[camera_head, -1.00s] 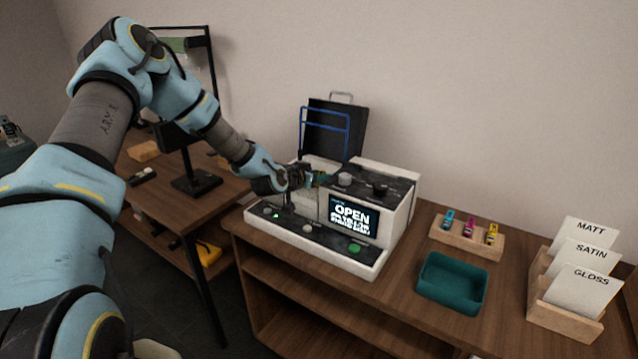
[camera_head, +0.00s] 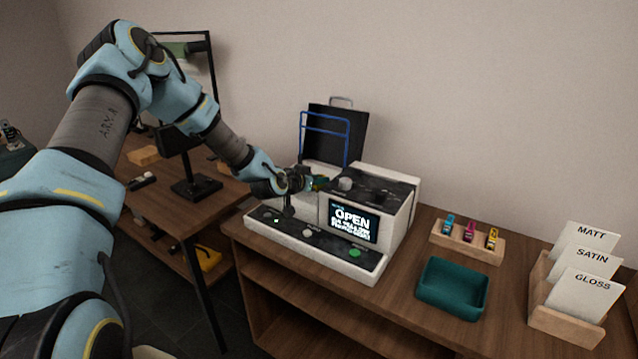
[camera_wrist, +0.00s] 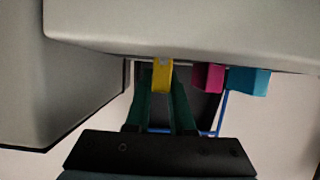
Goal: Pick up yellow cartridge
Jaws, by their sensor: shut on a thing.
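The yellow cartridge (camera_wrist: 162,75) shows in the wrist view between the two green fingers of my gripper (camera_wrist: 162,90), which is shut on it. Its upper end is at the edge of a pale grey printer body. A magenta cartridge (camera_wrist: 208,77) and a cyan cartridge (camera_wrist: 249,81) sit to its right along that edge. In the head view my gripper (camera_head: 318,184) is at the top left of the printer (camera_head: 397,214), whose screen reads OPEN. The held cartridge cannot be made out there. Another yellow cartridge (camera_head: 491,238) stands in a wooden rack (camera_head: 468,248).
A teal tray (camera_head: 452,288) sits right of the printer, in front of the rack. A wooden holder (camera_head: 566,325) with MATT, SATIN and GLOSS cards stands at the far right. A blue frame (camera_head: 325,132) and black panel rise behind the printer. A second table (camera_head: 185,225) is at left.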

